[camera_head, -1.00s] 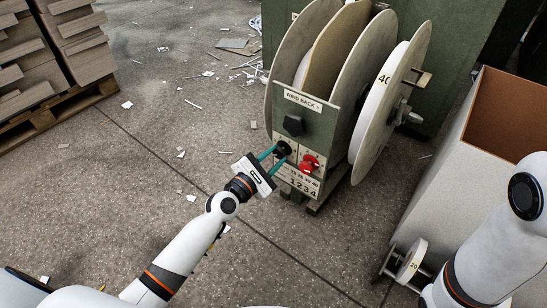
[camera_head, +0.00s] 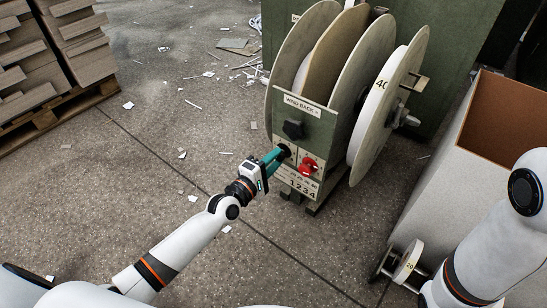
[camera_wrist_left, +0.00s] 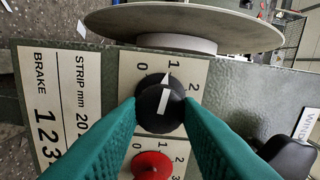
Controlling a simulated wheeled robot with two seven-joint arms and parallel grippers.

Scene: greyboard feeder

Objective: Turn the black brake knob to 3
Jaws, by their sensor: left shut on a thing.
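The black brake knob (camera_head: 286,149) is on the front panel of the green reel machine, left of the red knob (camera_head: 308,166). My left gripper (camera_head: 279,153) is shut on it. In the left wrist view the black knob (camera_wrist_left: 160,106) sits between the teal fingertips (camera_wrist_left: 161,112), one on each side. Its white mark points up and slightly right, near the 1 on its dial plate (camera_wrist_left: 190,70). The 0, 1 and 2 of this dial show; I cannot see its 3, and the right finger covers part of the plate. My right gripper is out of view.
The red knob (camera_wrist_left: 152,167) is close below the fingers in the wrist view. A larger black knob (camera_head: 293,129) sits under the WIND BACK label. Large reel discs (camera_head: 388,108) stand beside the panel.

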